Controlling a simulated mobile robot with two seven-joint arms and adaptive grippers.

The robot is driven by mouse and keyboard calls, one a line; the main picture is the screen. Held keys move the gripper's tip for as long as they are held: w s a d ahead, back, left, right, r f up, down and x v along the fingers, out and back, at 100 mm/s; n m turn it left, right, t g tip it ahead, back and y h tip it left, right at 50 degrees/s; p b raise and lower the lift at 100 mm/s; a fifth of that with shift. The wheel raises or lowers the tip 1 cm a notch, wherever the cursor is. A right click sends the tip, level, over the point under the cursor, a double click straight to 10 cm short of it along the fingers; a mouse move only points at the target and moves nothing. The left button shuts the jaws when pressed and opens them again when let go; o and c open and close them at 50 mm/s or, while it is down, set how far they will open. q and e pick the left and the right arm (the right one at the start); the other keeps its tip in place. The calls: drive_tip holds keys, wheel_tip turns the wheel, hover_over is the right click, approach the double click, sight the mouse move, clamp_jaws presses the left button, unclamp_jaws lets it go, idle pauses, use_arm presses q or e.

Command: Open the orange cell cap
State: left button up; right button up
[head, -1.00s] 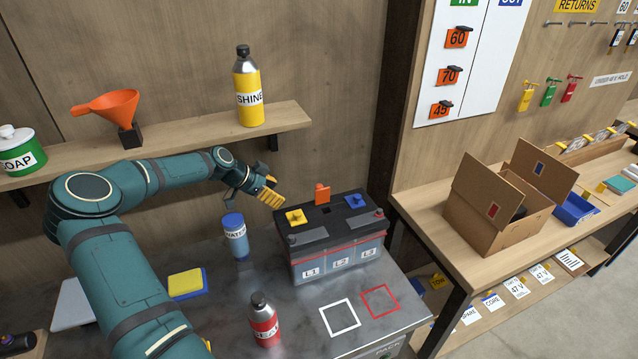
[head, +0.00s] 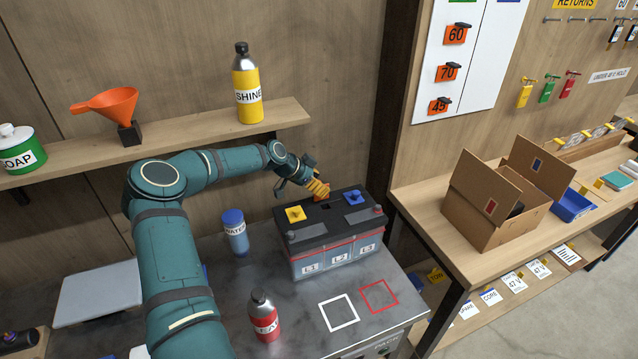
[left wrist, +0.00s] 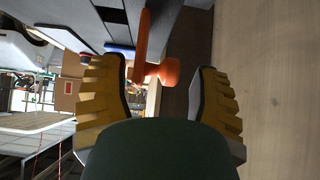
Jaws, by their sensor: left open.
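The battery (head: 338,252) stands on the metal bench, with cells labelled L1, L2 and L3. Its black top carries a yellow cap (head: 295,214), a blue cap (head: 354,197) and, between them at the back, the orange cell cap (head: 323,197). A small dark opening shows just in front of the orange cap. My left gripper (head: 319,188) is at the orange cap and partly hides it. In the left wrist view, the open yellow fingers (left wrist: 163,95) stand either side of the orange cap's knob (left wrist: 166,72); contact cannot be told. My right gripper is not in view.
A blue WATER bottle (head: 234,233) stands left of the battery, a red bottle (head: 263,315) in front. White and red squares mark clear bench at front right. A shelf (head: 190,140) with a yellow SHINE bottle (head: 246,90) runs behind my left arm.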

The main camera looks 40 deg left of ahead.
use_arm(q)
drive_tip(key=shift+w, duration=0.1)
drive_tip(key=c, duration=1)
drive_tip(key=shift+w+a+f+n+g+h+b, duration=0.25)
drive_tip(key=shift+a+f+n+h+b, duration=0.2)
drive_tip(key=shift+h+b, duration=0.4)
drive_tip(key=shift+c, duration=0.2)
drive_tip(key=shift+a+f+n+g+h+b, duration=0.2)
drive_tip(key=shift+n+g+h+b, duration=0.2)
drive_tip(key=shift+h+b, duration=0.25)
drive_tip(key=o, duration=1)
drive_tip(key=shift+w+r, duration=0.1)
drive_tip(key=shift+o, duration=0.2)
drive_tip(key=shift+r, duration=0.1)
